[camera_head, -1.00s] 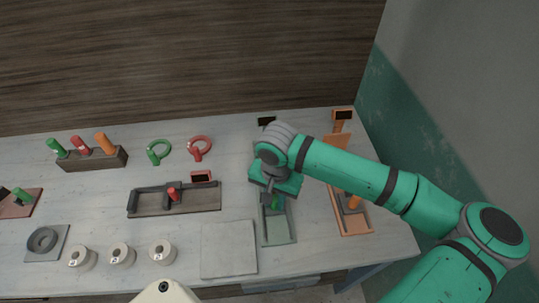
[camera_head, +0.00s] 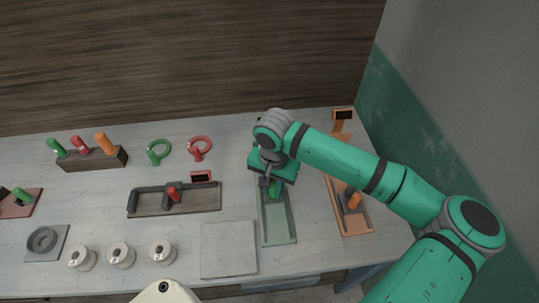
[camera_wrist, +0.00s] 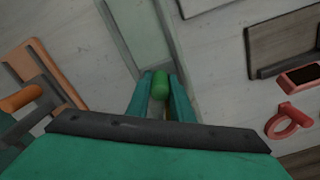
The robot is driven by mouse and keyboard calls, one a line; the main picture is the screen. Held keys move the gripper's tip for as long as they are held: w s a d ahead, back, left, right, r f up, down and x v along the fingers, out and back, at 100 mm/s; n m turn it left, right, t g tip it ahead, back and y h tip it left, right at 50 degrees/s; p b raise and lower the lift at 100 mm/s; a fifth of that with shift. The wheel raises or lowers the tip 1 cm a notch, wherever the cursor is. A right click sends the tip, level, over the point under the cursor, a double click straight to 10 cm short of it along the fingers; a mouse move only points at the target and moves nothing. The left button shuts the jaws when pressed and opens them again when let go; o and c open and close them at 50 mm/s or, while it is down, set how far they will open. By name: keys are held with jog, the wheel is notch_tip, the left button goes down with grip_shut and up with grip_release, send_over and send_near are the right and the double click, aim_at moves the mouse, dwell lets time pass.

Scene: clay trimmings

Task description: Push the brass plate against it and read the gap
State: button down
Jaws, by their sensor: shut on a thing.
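My gripper (camera_wrist: 163,84) is shut on an upright green handle (camera_wrist: 160,82), which also shows below my wrist in the head view (camera_head: 274,188). The handle stands at the far part of a long pale green tray (camera_head: 278,229). The near part of that tray is empty. Whatever the handle is fixed to, and the tray's far end, are hidden by my gripper and arm in the head view. I cannot pick out a plate with a brass look in either view.
An orange tray (camera_head: 356,225) with an orange handle (camera_head: 354,201) lies to the right. A dark tray (camera_head: 204,202) with a red handle (camera_head: 173,193) lies to the left. A bare grey slab (camera_head: 228,250) and several white rolls (camera_head: 162,251) are nearer.

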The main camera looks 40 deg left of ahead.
jog(key=shift+w+a, duration=0.35)
dwell(1.9)
dwell(0.3)
jog(key=c, duration=0.6)
grip_release()
jog(key=shift+s, duration=0.1)
jog(key=shift+o, duration=0.2)
jog(key=shift+r, duration=3.5)
